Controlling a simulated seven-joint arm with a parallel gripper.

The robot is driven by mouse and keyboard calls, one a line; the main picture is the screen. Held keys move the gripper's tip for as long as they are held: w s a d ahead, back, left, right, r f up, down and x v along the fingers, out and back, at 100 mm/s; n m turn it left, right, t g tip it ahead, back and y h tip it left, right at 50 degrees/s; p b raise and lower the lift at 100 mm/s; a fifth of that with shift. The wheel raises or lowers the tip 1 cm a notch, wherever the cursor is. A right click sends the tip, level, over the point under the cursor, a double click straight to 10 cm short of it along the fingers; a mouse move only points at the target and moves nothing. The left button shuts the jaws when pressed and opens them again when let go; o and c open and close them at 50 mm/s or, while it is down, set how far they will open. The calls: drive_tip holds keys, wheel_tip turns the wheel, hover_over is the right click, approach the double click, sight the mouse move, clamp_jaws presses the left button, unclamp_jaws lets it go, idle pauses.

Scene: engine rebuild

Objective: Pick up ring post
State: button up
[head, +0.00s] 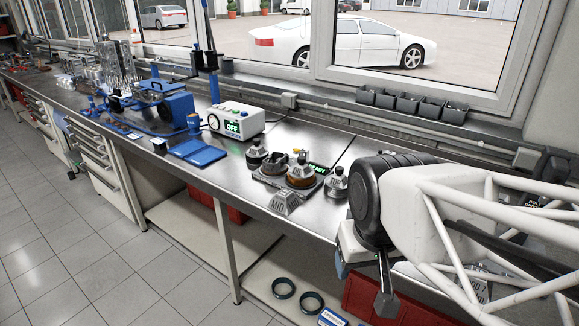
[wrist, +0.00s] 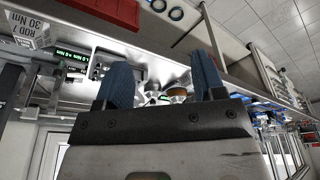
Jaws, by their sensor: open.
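A cluster of grey metal pieces with knob-like tops stands on a dark base plate (head: 270,183) on the bench. One piece has a brown band (head: 301,180). Another knobbed grey piece (head: 336,184) stands at the right of the plate. I cannot tell which of these is the ring post. My gripper (head: 363,284) is at the bench's front edge, right of and nearer than the cluster. In the wrist view my gripper (wrist: 163,76) is open, blue fingers apart with nothing held. The brown-banded piece (wrist: 178,93) shows in the background between the fingers.
A grey block marked MID (head: 286,203) sits in front of the plate. A white control box (head: 238,121) and blue tray (head: 197,152) lie to the left. Two black rings (head: 283,288) (head: 312,302) lie on the lower shelf. Small bins (head: 408,105) line the window sill.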

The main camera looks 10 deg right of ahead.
drive_tip(key=w+a+m+y, duration=0.4)
drive_tip(key=w+m, duration=0.3)
drive_tip(key=w, duration=0.7)
drive_tip(key=m+t+y, duration=0.6)
drive_tip(key=m+t, duration=0.1)
drive_tip(key=m, duration=1.3)
approach(304, 158)
drive_tip(key=x, duration=0.3)
drive_tip(key=shift+w+a, duration=0.1)
drive_tip(key=shift+w, duration=0.1)
drive_tip(key=shift+a, duration=0.1)
drive_tip(key=shift+x, duration=1.25)
drive_tip(key=shift+x, duration=2.6)
drive_tip(key=shift+f, duration=0.1)
